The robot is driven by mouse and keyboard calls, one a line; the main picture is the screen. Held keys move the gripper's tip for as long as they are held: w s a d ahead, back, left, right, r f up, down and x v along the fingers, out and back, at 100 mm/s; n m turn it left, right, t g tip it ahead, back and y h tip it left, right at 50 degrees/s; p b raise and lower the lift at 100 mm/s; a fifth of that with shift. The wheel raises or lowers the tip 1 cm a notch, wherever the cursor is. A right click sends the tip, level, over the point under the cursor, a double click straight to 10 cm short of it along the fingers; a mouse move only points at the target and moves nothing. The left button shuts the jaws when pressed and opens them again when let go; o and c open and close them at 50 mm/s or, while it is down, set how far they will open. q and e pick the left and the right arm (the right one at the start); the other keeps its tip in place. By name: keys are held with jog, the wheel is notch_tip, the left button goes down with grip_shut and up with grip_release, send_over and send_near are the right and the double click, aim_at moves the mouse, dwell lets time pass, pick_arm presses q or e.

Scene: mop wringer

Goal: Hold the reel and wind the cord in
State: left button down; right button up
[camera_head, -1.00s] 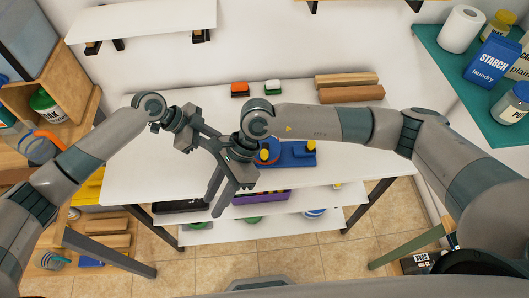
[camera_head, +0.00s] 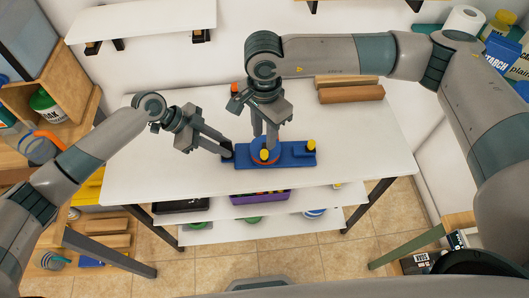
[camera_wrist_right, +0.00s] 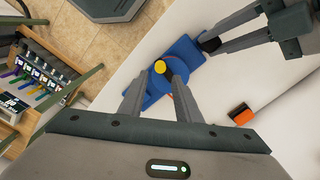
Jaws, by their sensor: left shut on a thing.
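A second yellow piece (camera_head: 311,145) stands at the base's right end. My left gripper (camera_head: 228,150) is shut on the left end of the base; its dark fingertips also show in the right wrist view (camera_wrist_right: 209,43). My right gripper (camera_head: 271,146) points down over the reel. In its wrist view its fingers (camera_wrist_right: 159,85) are apart, with the disc and yellow knob (camera_wrist_right: 160,67) beyond and between them.
An orange-and-black block (camera_wrist_right: 241,114) lies on the table behind the reel. Wooden blocks (camera_head: 350,94) lie at the back right. The white tabletop (camera_head: 365,140) is clear at right. A lower shelf holds a purple bin (camera_head: 260,197).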

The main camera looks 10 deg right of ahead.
aim_at(264, 152)
jog(key=shift+f, duration=0.15)
jog(key=shift+f, duration=3.45)
jog(key=m, duration=2)
jog(key=shift+m, duration=0.4)
